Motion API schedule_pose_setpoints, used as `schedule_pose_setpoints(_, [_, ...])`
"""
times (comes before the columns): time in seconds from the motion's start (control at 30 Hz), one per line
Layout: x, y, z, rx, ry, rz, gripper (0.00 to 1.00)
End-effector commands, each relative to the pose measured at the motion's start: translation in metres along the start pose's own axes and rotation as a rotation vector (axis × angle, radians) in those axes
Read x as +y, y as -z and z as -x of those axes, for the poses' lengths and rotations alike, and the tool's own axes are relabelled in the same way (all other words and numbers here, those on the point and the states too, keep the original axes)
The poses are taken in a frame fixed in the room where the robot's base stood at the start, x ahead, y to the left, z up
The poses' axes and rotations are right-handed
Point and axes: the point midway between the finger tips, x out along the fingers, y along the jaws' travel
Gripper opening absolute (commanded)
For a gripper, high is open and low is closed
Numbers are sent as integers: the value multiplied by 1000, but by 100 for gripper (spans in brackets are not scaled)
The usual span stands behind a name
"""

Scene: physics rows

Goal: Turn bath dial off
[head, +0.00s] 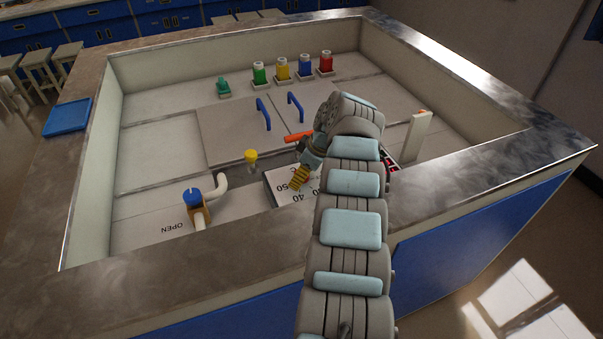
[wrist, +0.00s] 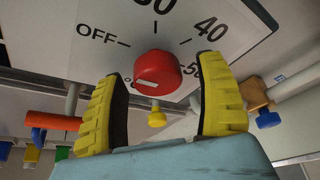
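The bath dial is a red round knob (wrist: 157,72) on a white plate (wrist: 205,20) marked OFF, 40 and other numbers, partly cut off or covered. A short white mark shows on the knob's lower left face. My gripper (wrist: 162,68) is open, with one yellow ribbed finger on each side of the knob in the picture. A gap shows on both sides; I cannot tell how deep the fingers reach. In the head view, my gripper (head: 299,178) is over the dial plate (head: 283,190), and the knob is hidden there.
An orange handle (head: 298,136) is close behind my gripper. A yellow knob (head: 251,156) and a blue-topped valve (head: 194,194) by OPEN stand left. Two blue handles (head: 264,114) and several coloured pieces are farther back. A raised rim (head: 200,262) encloses the sunken panel.

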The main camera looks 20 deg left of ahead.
Motion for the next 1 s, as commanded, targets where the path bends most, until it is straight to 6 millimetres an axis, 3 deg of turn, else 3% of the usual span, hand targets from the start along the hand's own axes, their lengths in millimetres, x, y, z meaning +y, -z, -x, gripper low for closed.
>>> schedule_pose_setpoints(0.47, [1, 0, 11, 1, -3, 0, 71])
schedule_pose_setpoints(0.67, [2, 0, 38, 2, -6, 0, 71])
schedule_pose_setpoints(1.0, [1, 1, 102, 1, -5, 1, 71])
